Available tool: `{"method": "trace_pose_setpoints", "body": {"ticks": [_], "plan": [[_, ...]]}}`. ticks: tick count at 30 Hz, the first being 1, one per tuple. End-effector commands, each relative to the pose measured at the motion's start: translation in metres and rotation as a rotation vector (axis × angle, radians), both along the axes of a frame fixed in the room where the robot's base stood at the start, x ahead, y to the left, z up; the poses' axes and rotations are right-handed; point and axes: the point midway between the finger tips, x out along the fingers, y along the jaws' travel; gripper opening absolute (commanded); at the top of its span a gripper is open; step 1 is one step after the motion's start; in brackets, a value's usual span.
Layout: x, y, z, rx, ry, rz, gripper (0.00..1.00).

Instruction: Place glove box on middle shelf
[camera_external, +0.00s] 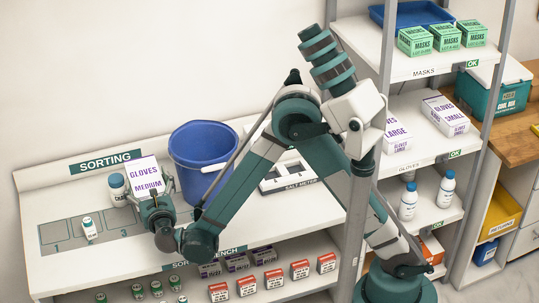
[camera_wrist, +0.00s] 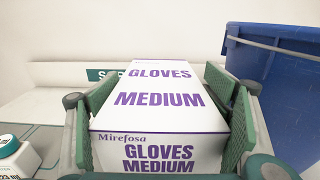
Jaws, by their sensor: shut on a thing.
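My gripper (camera_external: 154,191) is shut on a white glove box (camera_external: 145,174) with purple "GLOVES MEDIUM" print. The wrist view shows the glove box (camera_wrist: 158,100) between the two green finger pads of my gripper (camera_wrist: 165,125). The box is over the sorting bench; whether it touches the bench top cannot be told. The middle shelf (camera_external: 402,163), labelled "GLOVES", is on the rack at the right. It holds a "GLOVES SMALL" box (camera_external: 445,115) and a "GLOVES LARGE" box (camera_external: 396,135), the latter partly hidden by my arm.
A blue bucket (camera_external: 203,150) stands just right of my gripper. The upper shelf (camera_external: 415,70) holds masks boxes and a blue tray. The lower shelf holds bottles (camera_external: 446,190). Rack posts (camera_external: 488,110) flank the shelves.

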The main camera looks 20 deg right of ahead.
Motion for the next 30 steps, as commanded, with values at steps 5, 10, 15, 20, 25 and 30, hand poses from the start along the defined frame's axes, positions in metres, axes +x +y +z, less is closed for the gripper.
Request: {"method": "trace_pose_setpoints", "body": {"ticks": [5, 10, 15, 20, 25, 30], "plan": [[0.000, 0.000, 0.036, 0.000, -0.001, 0.000, 0.53], [0.000, 0.000, 0.059, 0.000, -0.001, 0.000, 0.53], [0.000, 0.000, 0.074, 0.000, -0.001, 0.000, 0.53], [0.000, 0.000, 0.080, 0.000, -0.001, 0.000, 0.53], [0.000, 0.000, 0.081, 0.000, -0.001, 0.000, 0.53], [0.000, 0.000, 0.081, 0.000, -0.001, 0.000, 0.53]]}}
